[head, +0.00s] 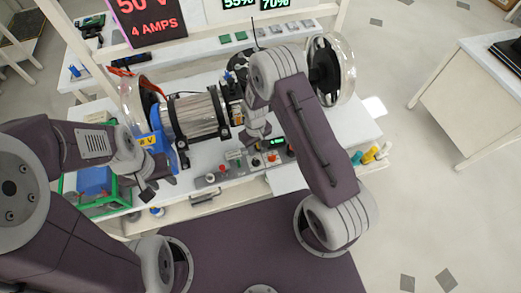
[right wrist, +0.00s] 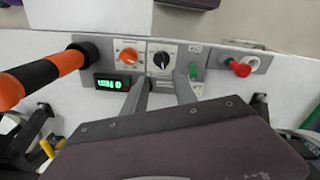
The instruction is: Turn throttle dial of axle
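The control panel shows in the right wrist view with an orange dial (right wrist: 129,56) and a black dial (right wrist: 162,58) side by side. I cannot read which one is marked throttle. In the head view the orange dial (head: 272,157) and black dial (head: 256,161) are small. My right gripper (right wrist: 160,82) is open, its two fingers apart at the panel's edge, pointing towards the black dial, with nothing seen between them. In the head view it (head: 258,136) is partly hidden by its own arm. My left gripper (head: 149,188) hangs left of the panel; its fingers are unclear.
A green-lit display (right wrist: 113,84), a green switch (right wrist: 194,72) and a red button (right wrist: 240,68) sit around the dials. A black and orange handle (right wrist: 45,76) sticks up at the left. The axle's metal drum (head: 195,115) lies behind the panel.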

